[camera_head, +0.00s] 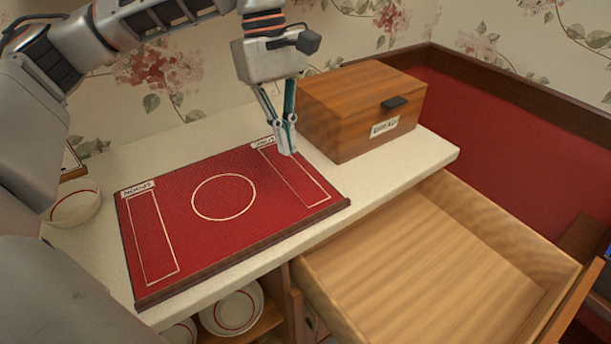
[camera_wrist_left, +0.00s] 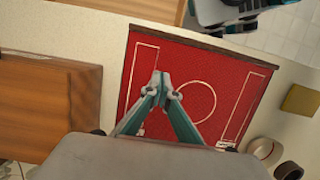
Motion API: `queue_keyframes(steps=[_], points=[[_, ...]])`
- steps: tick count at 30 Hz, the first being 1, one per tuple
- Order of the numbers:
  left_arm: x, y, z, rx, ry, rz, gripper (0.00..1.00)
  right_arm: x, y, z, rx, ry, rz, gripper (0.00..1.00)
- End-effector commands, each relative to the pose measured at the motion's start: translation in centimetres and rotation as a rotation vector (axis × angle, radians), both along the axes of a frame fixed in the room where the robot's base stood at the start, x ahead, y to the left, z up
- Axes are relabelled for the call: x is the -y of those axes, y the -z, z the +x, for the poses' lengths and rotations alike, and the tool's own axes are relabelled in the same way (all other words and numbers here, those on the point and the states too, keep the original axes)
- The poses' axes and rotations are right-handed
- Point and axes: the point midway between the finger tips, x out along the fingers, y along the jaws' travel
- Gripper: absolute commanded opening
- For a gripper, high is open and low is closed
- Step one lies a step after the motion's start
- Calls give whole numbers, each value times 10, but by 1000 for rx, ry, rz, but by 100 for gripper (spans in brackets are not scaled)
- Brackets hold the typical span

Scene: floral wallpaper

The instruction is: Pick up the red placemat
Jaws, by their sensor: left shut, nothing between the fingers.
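The red placemat (camera_head: 222,228) lies flat on the pale counter, with a white circle, two outlined side strips, small labels and a dark front edge. It also shows in the left wrist view (camera_wrist_left: 232,75). My left gripper (camera_head: 287,152) is shut and empty, pointing down over the placemat's back right part by the right-hand label. In the left wrist view its closed fingertips (camera_wrist_left: 160,78) show in front of the mat. I cannot tell whether the tips touch the mat.
A wooden bread box (camera_head: 360,105) stands just right of my left gripper. A wooden drawer (camera_head: 440,270) is open below the counter's front edge and looks empty. A white bowl (camera_head: 76,203) sits left of the mat. Bowls (camera_head: 232,308) stand on a shelf below.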

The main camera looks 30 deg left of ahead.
Motion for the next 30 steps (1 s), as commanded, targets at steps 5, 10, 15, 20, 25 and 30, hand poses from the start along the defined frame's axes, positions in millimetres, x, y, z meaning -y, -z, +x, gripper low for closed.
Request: queue_keyframes(steps=[5,10,15,20,25,30], points=[[-2,9,-1,2,-1,10,0,1,6,-3,-8,0,-4,40],[4,38,-4,-3,2,9,0,4,18,-10,-28,-3,-13,40],[12,71,-8,-4,1,9,0,3,23,-12,-34,-7,-14,40],[19,100,-12,-4,1,8,0,1,16,-6,-14,-11,-9,40],[41,96,-23,4,3,7,0,-1,7,5,10,-14,-6,40],[52,95,-28,4,1,8,0,-1,6,7,14,-14,-5,40]])
